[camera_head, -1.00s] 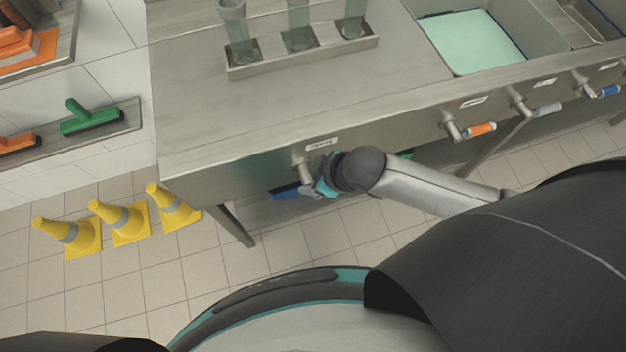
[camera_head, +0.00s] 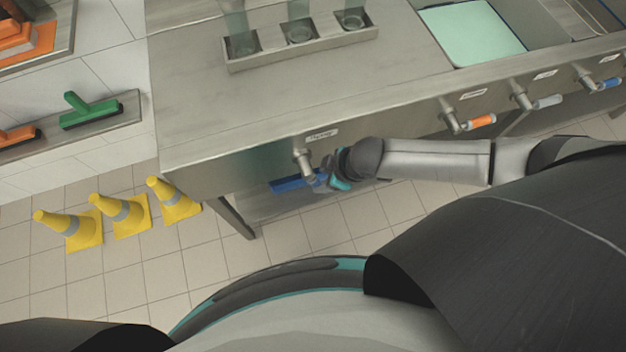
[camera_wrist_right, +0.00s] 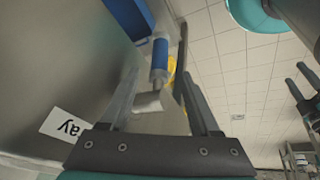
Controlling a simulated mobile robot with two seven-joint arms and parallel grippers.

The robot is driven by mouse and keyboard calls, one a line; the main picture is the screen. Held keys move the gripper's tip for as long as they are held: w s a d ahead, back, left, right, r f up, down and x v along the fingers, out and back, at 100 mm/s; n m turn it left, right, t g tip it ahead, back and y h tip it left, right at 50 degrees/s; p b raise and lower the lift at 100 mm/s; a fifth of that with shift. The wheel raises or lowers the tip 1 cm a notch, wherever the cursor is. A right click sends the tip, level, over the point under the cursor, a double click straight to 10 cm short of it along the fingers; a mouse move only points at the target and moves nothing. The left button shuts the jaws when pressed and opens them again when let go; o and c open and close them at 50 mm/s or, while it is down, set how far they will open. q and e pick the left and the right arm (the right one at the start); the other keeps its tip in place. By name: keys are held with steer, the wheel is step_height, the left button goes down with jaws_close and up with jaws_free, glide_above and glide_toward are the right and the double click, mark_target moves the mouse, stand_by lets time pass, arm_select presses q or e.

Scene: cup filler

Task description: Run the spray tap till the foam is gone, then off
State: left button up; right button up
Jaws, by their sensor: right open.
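The spray tap (camera_head: 303,160) is a silver valve on the counter front, below a small white label. The wrist view shows its label (camera_wrist_right: 68,125) ending in "ray". Its lever (camera_wrist_right: 160,58) has a blue grip and lies between my fingers there. My right gripper (camera_head: 326,180) is open around the lever, below and right of the valve; I cannot tell whether it touches. It shows in the wrist view too (camera_wrist_right: 158,95). A sink basin (camera_head: 436,18) at the upper right holds a flat pale mint-green surface (camera_head: 475,35); I cannot tell if it is foam. My left gripper is not in view.
More levers, orange (camera_head: 481,121), white (camera_head: 548,102) and blue (camera_head: 608,84), run along the counter front to the right. Clear cylinders stand in a steel holder (camera_head: 300,50). A blue object (camera_head: 288,185) sits under the counter.

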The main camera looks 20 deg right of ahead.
mark_target(317, 180)
steer(key=b+x, duration=0.2)
steer(key=x, duration=0.5)
steer(key=shift+w+f, duration=0.1)
steer(key=shift+f, duration=0.05)
steer(key=shift+c, duration=0.2)
jaws_close()
stand_by(1.0)
